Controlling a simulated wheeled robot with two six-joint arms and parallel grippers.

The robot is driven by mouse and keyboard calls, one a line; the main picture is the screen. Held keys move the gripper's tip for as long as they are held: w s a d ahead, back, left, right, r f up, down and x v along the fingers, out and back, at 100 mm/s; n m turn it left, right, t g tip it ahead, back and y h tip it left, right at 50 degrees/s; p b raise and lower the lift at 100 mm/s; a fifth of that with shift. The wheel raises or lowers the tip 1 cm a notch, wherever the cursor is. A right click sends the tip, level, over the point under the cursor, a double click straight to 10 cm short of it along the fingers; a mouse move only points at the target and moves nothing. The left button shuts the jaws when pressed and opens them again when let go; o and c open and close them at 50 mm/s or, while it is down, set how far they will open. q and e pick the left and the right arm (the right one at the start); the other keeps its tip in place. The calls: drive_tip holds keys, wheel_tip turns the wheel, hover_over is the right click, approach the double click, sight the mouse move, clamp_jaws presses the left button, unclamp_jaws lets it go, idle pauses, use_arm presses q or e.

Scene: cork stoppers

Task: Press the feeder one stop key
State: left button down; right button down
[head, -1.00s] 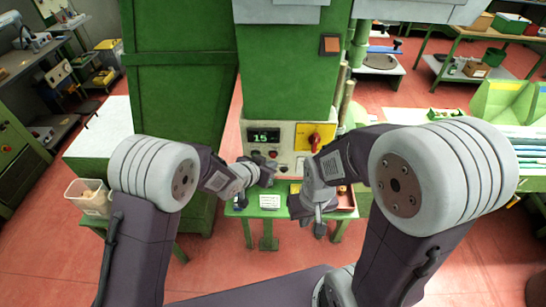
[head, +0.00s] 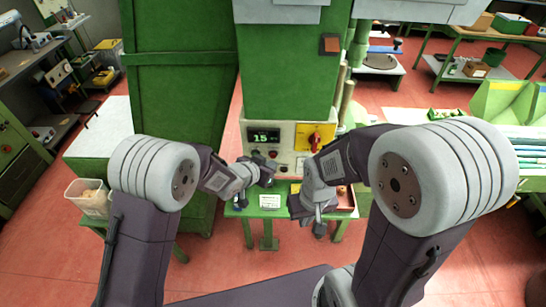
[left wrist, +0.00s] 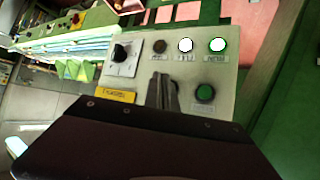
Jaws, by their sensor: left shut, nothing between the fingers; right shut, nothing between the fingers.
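In the left wrist view the panel (left wrist: 146,88) carries a dark key (left wrist: 160,46), two brightly lit keys (left wrist: 185,45) (left wrist: 217,45) and a green key (left wrist: 205,93). The key labels are too small to read, so I cannot tell which is the feeder one stop key. My left gripper (head: 270,170) is shut and empty in front of the panel's lower part; its fingers (left wrist: 163,90) hide part of the panel. My right gripper (head: 319,229) is shut, empty and lower, to the right.
A yellow switch with a red handle (head: 315,138) is at the panel's right, and a black knob (left wrist: 122,52) shows in the left wrist view. A small green table (head: 266,212) with a white card (head: 269,201) and a red tray (head: 346,200) stands below the panel.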

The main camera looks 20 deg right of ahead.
use_arm(q)
drive_tip(key=shift+w+r, duration=0.1)
drive_tip(key=shift+w, duration=0.05)
drive_tip(key=shift+w+d, duration=0.15)
drive_tip(key=shift+w, duration=0.15)
drive_tip(key=shift+w+d+p, duration=0.1)
drive_tip(key=shift+w+p, duration=0.3)
drive_tip(key=shift+p, duration=0.1)
idle(1.0)
drive_tip(key=shift+s, duration=0.1)
drive_tip(key=shift+s+a+b, duration=0.2)
drive_tip(key=shift+s+b, duration=0.3)
drive_tip(key=shift+s, duration=0.25)
